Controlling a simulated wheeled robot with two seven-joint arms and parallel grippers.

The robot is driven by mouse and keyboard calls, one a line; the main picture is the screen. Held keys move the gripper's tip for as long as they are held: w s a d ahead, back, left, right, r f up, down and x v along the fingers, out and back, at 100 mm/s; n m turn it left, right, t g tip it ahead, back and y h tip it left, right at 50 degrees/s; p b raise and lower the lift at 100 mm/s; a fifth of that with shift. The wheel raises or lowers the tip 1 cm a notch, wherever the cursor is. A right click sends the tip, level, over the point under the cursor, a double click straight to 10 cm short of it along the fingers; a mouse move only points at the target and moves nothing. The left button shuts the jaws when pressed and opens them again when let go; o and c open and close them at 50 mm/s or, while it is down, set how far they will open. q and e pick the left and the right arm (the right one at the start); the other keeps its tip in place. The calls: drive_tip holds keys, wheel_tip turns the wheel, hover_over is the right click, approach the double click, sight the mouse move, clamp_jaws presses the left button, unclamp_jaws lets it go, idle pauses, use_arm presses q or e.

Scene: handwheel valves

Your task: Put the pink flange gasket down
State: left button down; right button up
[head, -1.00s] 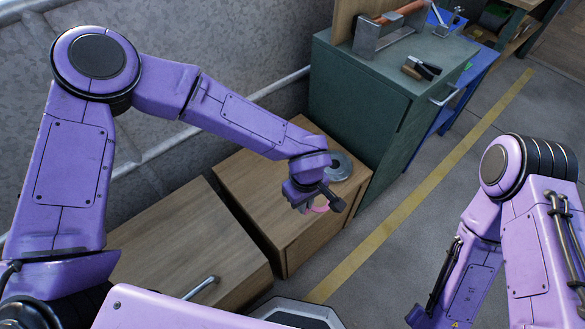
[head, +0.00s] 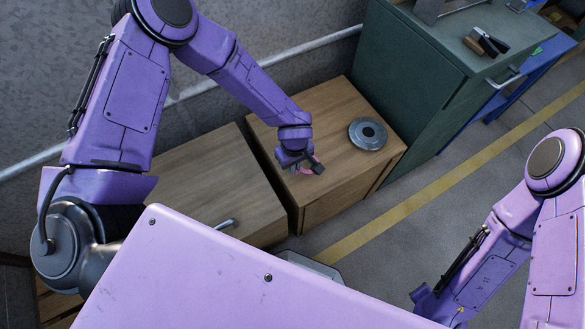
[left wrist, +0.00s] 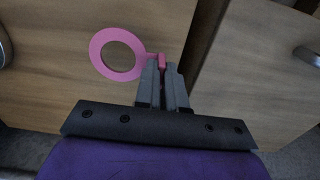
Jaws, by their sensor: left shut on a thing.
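The pink flange gasket shows in the left wrist view as a flat ring (left wrist: 96,54) with a short tab on its right side. My left gripper (left wrist: 162,64) is shut on that tab, and the ring sticks out to the left of the fingers. In the head view my left gripper (head: 303,165) is over the front part of the right wooden cabinet (head: 330,105). My right gripper is not in view.
A grey metal disc with a raised hub (head: 358,141) lies on the same cabinet top, to the gripper's right. A taller green cabinet (head: 412,65) stands right of it. A second wooden cabinet (head: 200,190) stands left, across a narrow gap. Wood behind the gripper is clear.

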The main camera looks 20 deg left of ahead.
use_arm(q)
drive_tip(key=f, duration=0.3)
drive_tip(key=shift+w+a+f+b, duration=0.1)
drive_tip(key=shift+a+f+b, duration=0.15)
drive_tip(key=shift+f+b, duration=0.15)
drive_tip(key=c, duration=1.2)
unclamp_jaws()
drive_tip(key=shift+f, duration=0.1)
wheel_tip(320, 180, up, 12)
drive_tip(key=p, duration=0.2)
drive_tip(key=shift+r+p, duration=0.2)
drive_tip(key=shift+p, duration=0.15)
